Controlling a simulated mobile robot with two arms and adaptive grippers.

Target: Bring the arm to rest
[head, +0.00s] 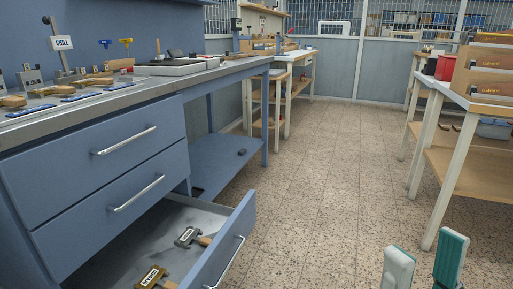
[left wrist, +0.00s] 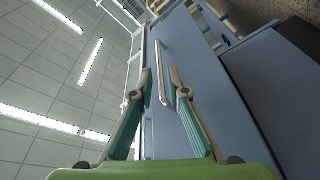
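My right gripper (head: 425,258) shows at the bottom right of the head view, its two green-and-white fingers apart with nothing between them, in front of the tiled floor. My left gripper (left wrist: 160,84) shows only in the left wrist view. Its fingertips are apart, and a metal bar handle on a blue panel (left wrist: 200,70) shows between them. I cannot tell how near the handle is; the fingers do not appear closed on it. The left gripper is outside the head view.
The blue bench's bottom drawer (head: 238,243) stands open, with two wooden-handled stamps (head: 187,237) (head: 152,278) inside. Its two upper drawers (head: 95,185) are shut. Wooden-handled tools (head: 95,83) lie on the bench. A shelf table (head: 465,175) stands right. Floor (head: 320,190) between is clear.

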